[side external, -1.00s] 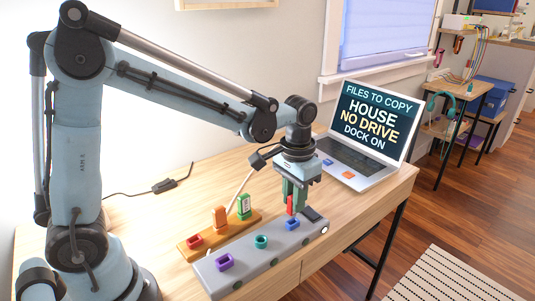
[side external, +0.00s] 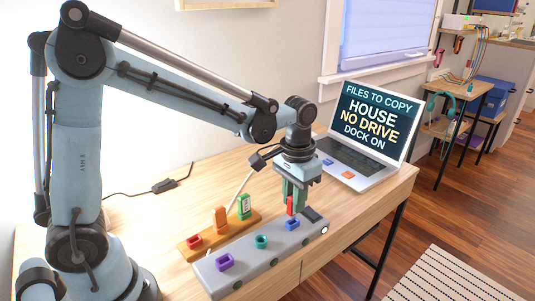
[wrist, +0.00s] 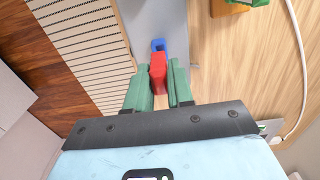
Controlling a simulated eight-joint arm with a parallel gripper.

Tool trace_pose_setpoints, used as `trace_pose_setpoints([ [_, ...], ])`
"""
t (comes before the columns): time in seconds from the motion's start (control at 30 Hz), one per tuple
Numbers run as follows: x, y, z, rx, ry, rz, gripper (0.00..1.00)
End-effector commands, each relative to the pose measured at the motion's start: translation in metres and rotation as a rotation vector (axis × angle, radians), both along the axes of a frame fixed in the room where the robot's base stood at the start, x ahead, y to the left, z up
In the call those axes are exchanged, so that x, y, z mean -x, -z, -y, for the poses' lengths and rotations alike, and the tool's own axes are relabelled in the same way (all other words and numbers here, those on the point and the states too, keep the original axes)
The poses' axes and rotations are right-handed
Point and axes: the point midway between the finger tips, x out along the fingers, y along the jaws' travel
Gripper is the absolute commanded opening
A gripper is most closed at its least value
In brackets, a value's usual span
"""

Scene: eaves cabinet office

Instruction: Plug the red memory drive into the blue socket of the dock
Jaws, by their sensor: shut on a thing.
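My gripper (side external: 292,197) is shut on the red memory drive (side external: 290,205) and holds it upright over the right part of the grey dock (side external: 243,265). The blue socket (side external: 292,224) is just below the drive in the side view. In the wrist view the red drive (wrist: 158,72) sits between the green fingers, and the blue socket (wrist: 158,45) shows right beside its far end. I cannot tell whether the drive's tip touches the socket. A purple socket (side external: 225,262) and a teal socket (side external: 261,241) are further left on the dock.
An orange holder (side external: 240,228) behind the dock carries an orange drive (side external: 220,218), a green drive (side external: 244,206) and an empty red slot (side external: 195,242). A laptop (side external: 365,140) stands at the back right; its screen reads "NO DRIVE" and "DOCK ON". Free desk lies left of the holder.

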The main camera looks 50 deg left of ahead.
Motion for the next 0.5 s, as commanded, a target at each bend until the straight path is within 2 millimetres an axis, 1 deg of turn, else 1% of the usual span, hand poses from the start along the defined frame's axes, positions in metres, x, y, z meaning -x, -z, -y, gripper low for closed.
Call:
trace_pose_setpoints([
  [0.5, 0.0, 0.012, 0.0, 0.0, 0.0, 0.0, 0.0],
])
